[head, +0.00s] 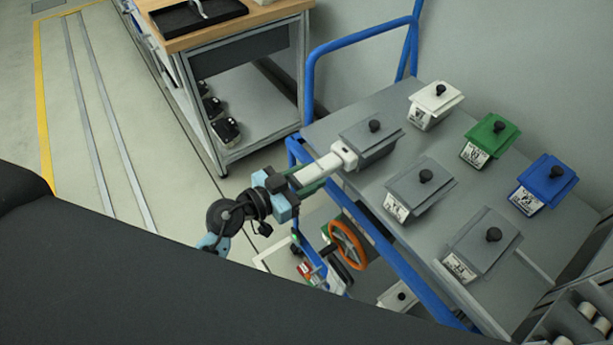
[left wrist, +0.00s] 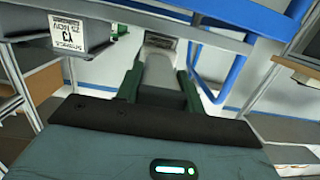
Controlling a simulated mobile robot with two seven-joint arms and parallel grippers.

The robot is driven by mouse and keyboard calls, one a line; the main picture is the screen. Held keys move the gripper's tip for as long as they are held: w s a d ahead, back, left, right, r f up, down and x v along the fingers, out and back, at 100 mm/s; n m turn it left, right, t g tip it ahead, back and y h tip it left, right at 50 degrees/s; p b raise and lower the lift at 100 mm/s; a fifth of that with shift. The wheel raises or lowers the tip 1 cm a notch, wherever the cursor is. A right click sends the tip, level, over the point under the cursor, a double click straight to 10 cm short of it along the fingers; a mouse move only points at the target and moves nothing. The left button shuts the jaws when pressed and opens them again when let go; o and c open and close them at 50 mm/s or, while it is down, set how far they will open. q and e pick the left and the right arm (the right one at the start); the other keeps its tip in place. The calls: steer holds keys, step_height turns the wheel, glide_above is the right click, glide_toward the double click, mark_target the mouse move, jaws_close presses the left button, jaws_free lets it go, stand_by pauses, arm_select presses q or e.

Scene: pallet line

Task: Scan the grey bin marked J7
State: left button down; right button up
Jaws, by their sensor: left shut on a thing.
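My left gripper (head: 312,178) is shut on a white and grey hand-held device (head: 338,160), seemingly the scanner. Its front end is close to the near side of a grey lidded bin (head: 368,142) at the left of the cart top; that bin's label is hidden. A second grey bin (head: 425,190) and a third grey bin (head: 484,246) stand nearer, with labels too small to read for J7. In the left wrist view the device (left wrist: 160,75) sits between green fingers, and a grey bin with an upside-down label (left wrist: 68,38) shows. My right gripper is not in view.
White (head: 436,108), green (head: 489,143) and blue (head: 545,187) bins stand at the back of the cart. Blue rails (head: 395,240) edge the cart. An orange handwheel (head: 348,243) is below. A workbench (head: 245,25) is at upper left; the floor left of it is clear.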

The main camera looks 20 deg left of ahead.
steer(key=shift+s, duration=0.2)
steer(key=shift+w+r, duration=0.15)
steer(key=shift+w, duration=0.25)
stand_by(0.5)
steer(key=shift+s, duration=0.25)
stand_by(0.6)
arm_select(q)
steer(key=shift+p, duration=0.3)
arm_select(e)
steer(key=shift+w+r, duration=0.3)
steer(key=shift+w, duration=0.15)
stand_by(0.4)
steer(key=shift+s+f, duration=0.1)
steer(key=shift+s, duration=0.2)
arm_select(q)
steer(key=shift+r, duration=0.1)
